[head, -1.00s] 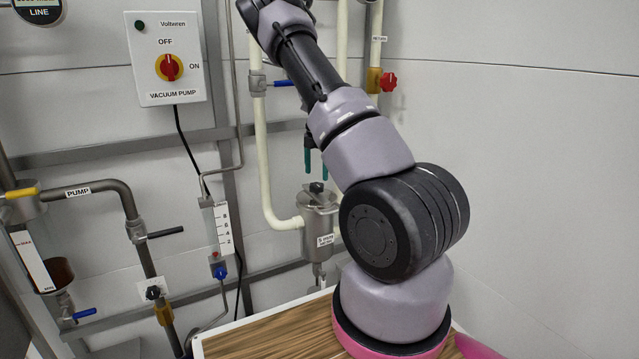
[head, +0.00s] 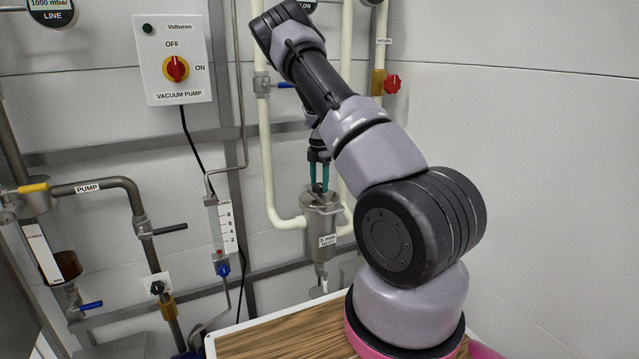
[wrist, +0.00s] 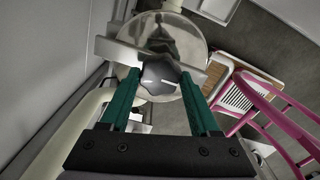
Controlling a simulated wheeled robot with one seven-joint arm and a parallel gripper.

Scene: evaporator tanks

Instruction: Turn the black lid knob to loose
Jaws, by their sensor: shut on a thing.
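The black lid knob (wrist: 158,78) sits on top of the steel pot (head: 321,222) that hangs on the pipework in the head view. In the wrist view the round metal lid (wrist: 183,35) shows behind the knob, with a light mark line on the knob. My gripper (wrist: 161,75) has its two teal fingers on either side of the knob and is shut on it.
Cream pipes (head: 266,160) run close to the left of the pot. A red valve knob (head: 392,84) is at upper right. A vacuum pump switch box (head: 173,60) is on the wall at left. A wooden tabletop (head: 285,338) lies below.

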